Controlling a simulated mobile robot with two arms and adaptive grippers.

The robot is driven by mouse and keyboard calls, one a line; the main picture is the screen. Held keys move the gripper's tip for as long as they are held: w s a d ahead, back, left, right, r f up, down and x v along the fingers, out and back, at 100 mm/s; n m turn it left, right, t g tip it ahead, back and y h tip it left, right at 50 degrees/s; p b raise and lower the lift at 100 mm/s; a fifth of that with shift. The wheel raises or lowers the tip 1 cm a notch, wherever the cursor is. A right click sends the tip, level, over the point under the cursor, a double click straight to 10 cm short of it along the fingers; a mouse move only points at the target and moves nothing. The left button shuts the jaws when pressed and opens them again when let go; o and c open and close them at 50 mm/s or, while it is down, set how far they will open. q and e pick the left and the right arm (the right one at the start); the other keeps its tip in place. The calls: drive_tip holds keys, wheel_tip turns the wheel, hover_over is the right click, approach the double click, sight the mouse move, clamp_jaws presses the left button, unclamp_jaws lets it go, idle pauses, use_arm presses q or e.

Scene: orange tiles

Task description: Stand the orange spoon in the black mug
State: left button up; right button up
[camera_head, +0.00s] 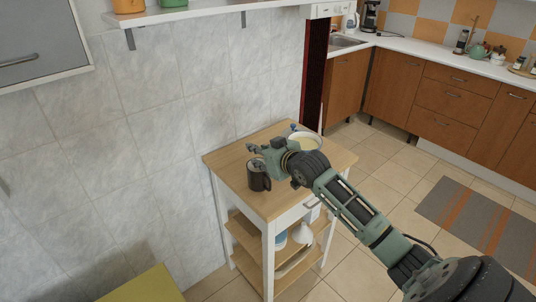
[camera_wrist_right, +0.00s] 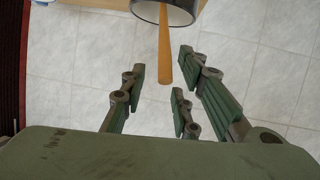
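The black mug (camera_head: 259,176) stands upright on the wooden top of a small cart, near its left side. In the right wrist view the mug (camera_wrist_right: 183,14) shows at the top edge, partly cut off, with its open rim in sight. The orange spoon's handle (camera_wrist_right: 164,50) runs out from the mug's opening, over the rim; its other end is out of sight. My right gripper (camera_head: 268,151) is just above and beside the mug. In the wrist view its fingers (camera_wrist_right: 163,88) are spread on both sides of the handle's free end, with gaps. My left gripper is not in view.
A bowl with pale contents (camera_head: 309,141) sits on the cart top (camera_head: 285,206), behind my right gripper. A tiled wall is close on the left, with a white shelf (camera_head: 190,13) above. The cart's front right corner is clear. Kitchen counters stand farther back at right.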

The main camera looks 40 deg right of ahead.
drive_tip(key=v, duration=1.1)
drive_tip(key=shift+s, duration=0.25)
idle(0.4)
